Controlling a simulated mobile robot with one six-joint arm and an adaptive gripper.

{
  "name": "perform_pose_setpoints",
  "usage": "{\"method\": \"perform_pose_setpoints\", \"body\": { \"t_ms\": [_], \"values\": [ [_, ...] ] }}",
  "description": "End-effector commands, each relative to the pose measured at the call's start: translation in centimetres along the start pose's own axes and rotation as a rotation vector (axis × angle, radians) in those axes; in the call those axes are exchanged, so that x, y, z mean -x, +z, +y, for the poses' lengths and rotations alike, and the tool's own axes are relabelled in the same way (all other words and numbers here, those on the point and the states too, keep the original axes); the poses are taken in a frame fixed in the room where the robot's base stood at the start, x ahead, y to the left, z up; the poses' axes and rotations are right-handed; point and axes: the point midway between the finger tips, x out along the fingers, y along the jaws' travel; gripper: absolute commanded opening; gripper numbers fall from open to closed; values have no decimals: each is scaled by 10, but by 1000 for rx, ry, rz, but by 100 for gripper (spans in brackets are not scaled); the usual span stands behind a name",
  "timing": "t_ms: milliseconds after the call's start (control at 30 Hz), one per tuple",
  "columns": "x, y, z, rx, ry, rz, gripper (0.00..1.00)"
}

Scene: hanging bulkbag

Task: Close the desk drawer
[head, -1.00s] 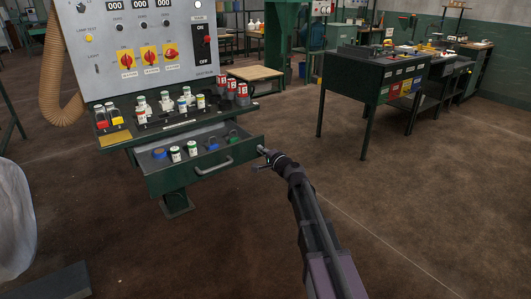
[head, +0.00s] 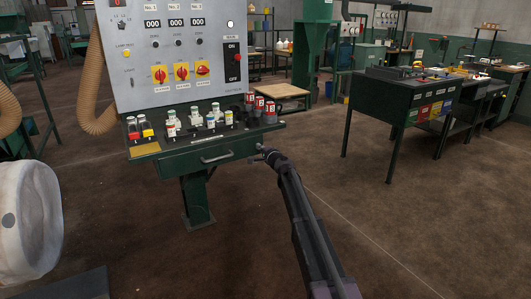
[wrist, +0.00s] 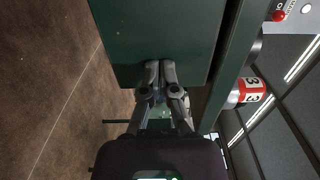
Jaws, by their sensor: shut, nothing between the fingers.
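The desk drawer (head: 211,154) is a green front with a grey bar handle (head: 217,158), under the top of the green control desk (head: 165,147). In the head view its front sits close under the desk top, and the inside of the drawer is hidden. My gripper (head: 262,150) is shut and empty at the right end of the drawer front. In the wrist view my gripper (wrist: 160,64) has its fingertips together against or very near a flat green panel (wrist: 150,40). I cannot tell for sure whether they touch it.
Several small bottles (head: 210,121) and red cans (head: 269,110) stand on the desk top. A white bulk bag (head: 30,220) is at the left. A dark green workbench (head: 400,95) stands at the right, with clear brown floor between.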

Motion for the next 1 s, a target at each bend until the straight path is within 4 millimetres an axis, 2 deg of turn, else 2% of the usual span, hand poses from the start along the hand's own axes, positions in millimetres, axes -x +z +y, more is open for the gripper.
{"method": "perform_pose_setpoints", "body": {
  "t_ms": [100, 633, 767, 1000],
  "values": [
    [-7, 0, 0, 0, 0, 0, 0],
    [-12, 1, -1, -3, -1, -2, 0],
    [-6, 0, -1, -3, -2, -3, 0],
    [21, -3, -3, 0, -3, -1, 0]
  ]
}}
